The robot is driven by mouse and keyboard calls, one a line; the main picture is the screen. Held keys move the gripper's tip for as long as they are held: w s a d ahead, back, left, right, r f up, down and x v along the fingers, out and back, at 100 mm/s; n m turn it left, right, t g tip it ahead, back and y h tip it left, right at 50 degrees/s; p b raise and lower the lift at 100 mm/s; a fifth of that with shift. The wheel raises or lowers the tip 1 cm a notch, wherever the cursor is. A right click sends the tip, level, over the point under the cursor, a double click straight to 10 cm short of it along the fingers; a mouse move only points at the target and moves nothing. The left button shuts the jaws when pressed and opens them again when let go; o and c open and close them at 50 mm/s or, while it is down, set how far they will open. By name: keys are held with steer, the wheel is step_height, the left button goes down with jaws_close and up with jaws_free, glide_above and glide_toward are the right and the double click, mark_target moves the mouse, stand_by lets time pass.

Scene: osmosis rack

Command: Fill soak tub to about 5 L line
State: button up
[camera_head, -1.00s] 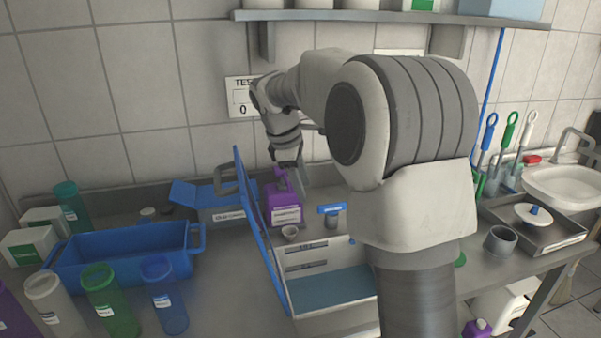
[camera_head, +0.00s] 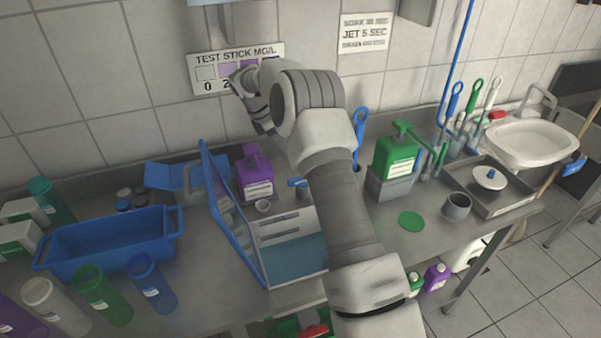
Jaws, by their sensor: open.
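The blue tub (camera_head: 70,262), with handles at its ends, stands on the steel bench at the left. It is the likely soak tub; I cannot make out a level line or any water in it. My gripper (camera_head: 268,128) is up near the wall, above and right of the purple pump bottle (camera_head: 255,178). My arm hides much of it; it is open, and I see nothing held. The purple bottle stands upright on the bench, apart from my gripper.
A blue-framed rack (camera_head: 232,215) stands upright mid-bench, right of the tub. A green pump bottle (camera_head: 396,155), grey cup (camera_head: 456,206), tray (camera_head: 510,200) and white basin (camera_head: 530,142) are at right.

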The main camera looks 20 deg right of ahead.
steer(key=p+x, duration=0.1)
steer(key=x, duration=1.2)
steer(key=shift+d+p, duration=0.1)
steer(key=shift+p, duration=0.25)
jaws_close()
